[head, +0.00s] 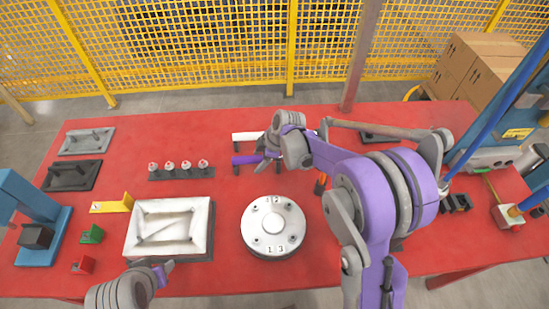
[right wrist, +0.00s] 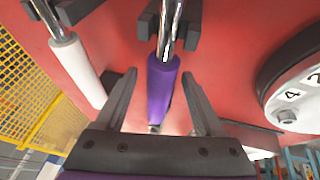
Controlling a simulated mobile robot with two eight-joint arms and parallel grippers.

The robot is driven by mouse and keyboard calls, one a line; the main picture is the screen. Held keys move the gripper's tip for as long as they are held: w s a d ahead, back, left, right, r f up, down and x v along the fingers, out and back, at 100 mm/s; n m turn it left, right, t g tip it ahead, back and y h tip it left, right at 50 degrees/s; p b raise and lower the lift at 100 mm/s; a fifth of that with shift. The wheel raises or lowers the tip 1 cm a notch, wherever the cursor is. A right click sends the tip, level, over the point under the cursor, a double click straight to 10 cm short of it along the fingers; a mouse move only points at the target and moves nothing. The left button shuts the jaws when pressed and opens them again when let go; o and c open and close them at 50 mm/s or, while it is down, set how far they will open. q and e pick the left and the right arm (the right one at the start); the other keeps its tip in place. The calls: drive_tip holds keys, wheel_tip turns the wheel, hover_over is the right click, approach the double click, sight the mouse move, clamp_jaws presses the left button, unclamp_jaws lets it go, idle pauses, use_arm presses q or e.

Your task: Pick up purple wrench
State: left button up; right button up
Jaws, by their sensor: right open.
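In the right wrist view the purple handle of the wrench (right wrist: 162,88) runs between the two fingers of my right gripper (right wrist: 160,80). The fingers are apart with a gap on each side of the handle. The wrench's metal shaft rests in a dark holder (right wrist: 183,38). The arm hides part of the wrench in the head view. My left gripper (head: 166,269) is low at the left front; its finger opening is unclear.
A white-handled tool (head: 246,137) lies just behind the purple wrench, and its handle (right wrist: 77,68) is close by in the wrist view. A round numbered plate (head: 273,229) stands in front. A white tray (head: 142,252) and a knob rack (head: 181,173) are to the left.

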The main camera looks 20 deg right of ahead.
clamp_jaws()
idle(0.5)
